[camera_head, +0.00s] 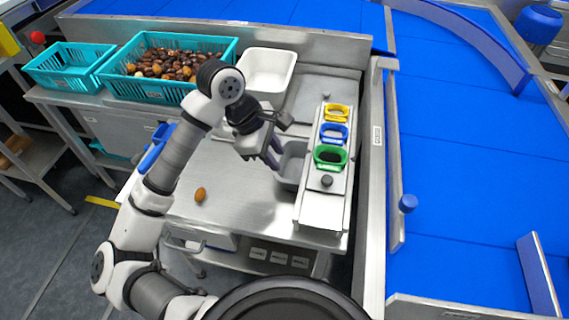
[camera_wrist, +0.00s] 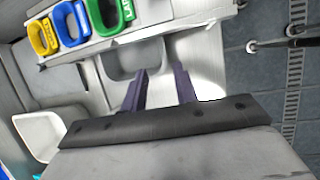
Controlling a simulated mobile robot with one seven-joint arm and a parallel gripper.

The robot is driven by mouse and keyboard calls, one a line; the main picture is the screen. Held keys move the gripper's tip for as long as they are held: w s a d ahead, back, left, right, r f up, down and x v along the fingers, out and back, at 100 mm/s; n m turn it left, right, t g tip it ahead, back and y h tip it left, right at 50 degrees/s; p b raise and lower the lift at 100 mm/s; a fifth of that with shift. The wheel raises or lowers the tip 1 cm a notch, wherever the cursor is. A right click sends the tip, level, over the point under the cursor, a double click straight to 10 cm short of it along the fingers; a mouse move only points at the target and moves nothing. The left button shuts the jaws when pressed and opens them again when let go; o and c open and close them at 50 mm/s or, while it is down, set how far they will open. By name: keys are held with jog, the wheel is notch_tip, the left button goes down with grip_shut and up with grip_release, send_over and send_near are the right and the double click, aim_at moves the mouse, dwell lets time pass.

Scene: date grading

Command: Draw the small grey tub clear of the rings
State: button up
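The small grey tub (camera_head: 291,163) stands on the steel table, close against the left side of the raised rack, beside the green ring (camera_head: 330,156). The blue ring (camera_head: 334,133) and yellow ring (camera_head: 336,112) sit in line behind the green one on the rack. My gripper (camera_head: 277,164) is at the tub's left side, pointing down. In the wrist view the tub (camera_wrist: 128,62) lies just beyond the fingers, which are spread apart with nothing clamped between them. One tub wall appears near the gap between the fingertips; I cannot tell whether they touch it.
A date (camera_head: 200,194) lies alone on the table at left. A white tray (camera_head: 267,70) and a teal crate of dates (camera_head: 118,82) stand at the back. The rack (camera_head: 318,211) and a steel rail (camera_head: 372,190) bound the right. The table's front middle is clear.

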aim_at(296, 183)
jog(key=p+x, duration=0.3)
jog(key=x, duration=1)
grip_shut()
